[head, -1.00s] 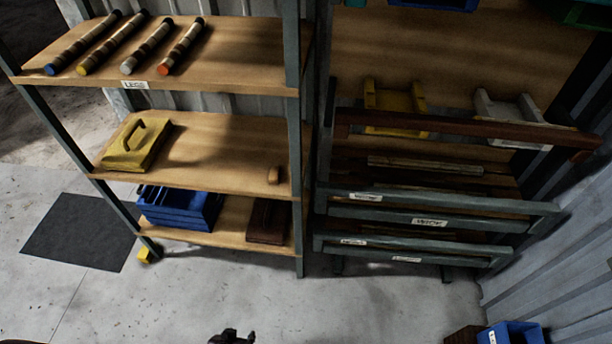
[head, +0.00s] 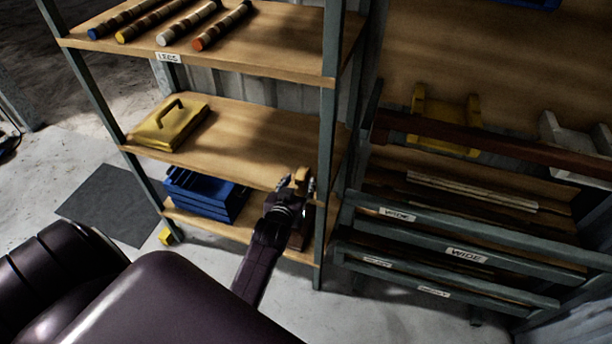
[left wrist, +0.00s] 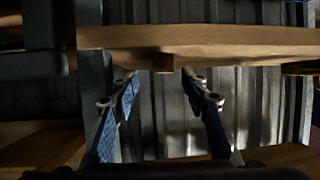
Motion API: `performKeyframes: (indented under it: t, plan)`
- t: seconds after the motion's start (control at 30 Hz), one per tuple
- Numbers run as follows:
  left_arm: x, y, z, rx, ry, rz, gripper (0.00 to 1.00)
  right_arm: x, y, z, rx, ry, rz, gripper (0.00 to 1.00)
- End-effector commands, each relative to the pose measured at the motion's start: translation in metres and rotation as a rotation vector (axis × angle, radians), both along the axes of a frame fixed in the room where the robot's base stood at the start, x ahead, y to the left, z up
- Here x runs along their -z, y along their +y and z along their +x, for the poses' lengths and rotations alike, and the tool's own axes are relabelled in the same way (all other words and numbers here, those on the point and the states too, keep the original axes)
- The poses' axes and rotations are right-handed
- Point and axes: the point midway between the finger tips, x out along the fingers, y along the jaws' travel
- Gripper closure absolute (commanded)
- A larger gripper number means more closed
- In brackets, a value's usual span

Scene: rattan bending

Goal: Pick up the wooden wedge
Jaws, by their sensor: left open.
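The wooden wedge (head: 301,175) is a small tan block at the right front of the middle shelf (head: 235,140). My left gripper (head: 296,185) reaches up from below to that shelf's front edge, its fingers on either side of the wedge in the picture and partly hiding it. In the left wrist view the left gripper (left wrist: 160,76) is open, with nothing clamped between its blue-padded fingers. A small wooden block (left wrist: 163,62), seemingly the wedge, shows at the shelf edge just beyond the fingertips; contact cannot be told. My right gripper is not in view.
The rack's post (head: 328,150) stands close right of my left gripper. A yellow case (head: 170,125) sits left on the same shelf. Blue trays (head: 205,195) are on the shelf below, and striped rods (head: 190,22) above. A slatted rack (head: 465,252) stands right.

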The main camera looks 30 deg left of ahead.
Motion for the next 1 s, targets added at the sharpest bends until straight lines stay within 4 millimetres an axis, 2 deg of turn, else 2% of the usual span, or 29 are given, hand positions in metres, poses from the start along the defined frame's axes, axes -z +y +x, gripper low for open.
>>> performKeyframes:
  t: [0.4,0.73,1.0]
  plan:
    - [0.017,0.020,0.040,0.000,0.000,0.000,0.58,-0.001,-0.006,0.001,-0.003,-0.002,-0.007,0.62]
    - [0.019,0.021,0.044,0.001,0.001,-0.001,0.58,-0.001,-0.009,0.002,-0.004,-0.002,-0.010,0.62]
    - [0.019,0.021,0.044,0.001,0.000,0.000,0.88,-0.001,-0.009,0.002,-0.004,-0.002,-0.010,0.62]
